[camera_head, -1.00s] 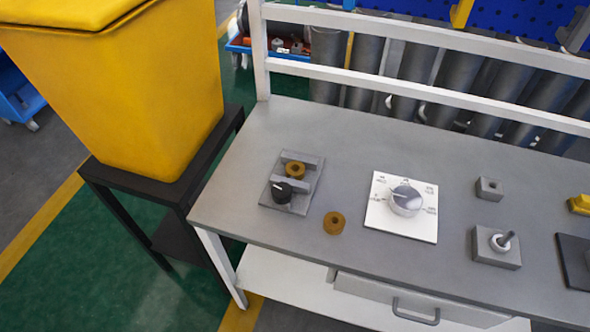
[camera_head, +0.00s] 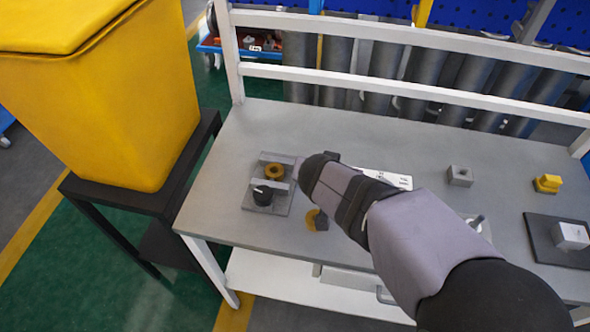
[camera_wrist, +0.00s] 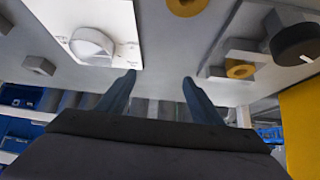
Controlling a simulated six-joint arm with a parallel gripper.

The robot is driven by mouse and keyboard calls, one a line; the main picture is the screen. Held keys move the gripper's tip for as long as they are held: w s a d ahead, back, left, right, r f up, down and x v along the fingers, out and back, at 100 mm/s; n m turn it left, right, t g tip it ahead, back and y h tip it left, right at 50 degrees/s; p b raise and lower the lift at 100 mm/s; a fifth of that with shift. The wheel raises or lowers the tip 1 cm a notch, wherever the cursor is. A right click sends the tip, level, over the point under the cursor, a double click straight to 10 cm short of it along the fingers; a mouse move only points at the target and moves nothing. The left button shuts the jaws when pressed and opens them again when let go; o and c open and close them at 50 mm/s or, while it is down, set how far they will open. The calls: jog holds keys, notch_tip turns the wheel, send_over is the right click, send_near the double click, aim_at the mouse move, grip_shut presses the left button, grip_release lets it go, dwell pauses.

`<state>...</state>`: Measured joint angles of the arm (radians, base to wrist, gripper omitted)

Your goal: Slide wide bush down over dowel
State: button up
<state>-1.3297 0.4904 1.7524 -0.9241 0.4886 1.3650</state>
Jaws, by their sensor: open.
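A fixture plate with a black knob (camera_head: 262,195) and a second brown ring (camera_head: 274,171) lies left of my arm. A white dial plate (camera_wrist: 98,45) is half hidden by my arm. A grey block (camera_head: 460,176) and yellow part (camera_head: 547,183) stand right.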

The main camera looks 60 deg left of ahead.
aim_at(274, 170)
jog(key=s+a+n, duration=0.1)
jog(key=s+a, duration=0.1)
jog(key=s, duration=0.2)
jog(key=s+a+n+y, duration=0.1)
jog(key=s+a, duration=0.1)
jog(key=s, duration=0.2)
jog(key=s+a+n+g+y, duration=0.1)
jog(key=s+a, duration=0.2)
jog(key=s, duration=0.1)
jog(key=shift+s+r, duration=0.15)
jog(key=shift+s, duration=0.05)
jog(key=shift+p+x, duration=0.45)
jog(key=shift+x, duration=0.65)
jog(key=shift+w, duration=0.1)
jog(key=shift+p+x, duration=1.4)
jog(key=shift+x, duration=1.15)
jog(key=c, duration=1.3)
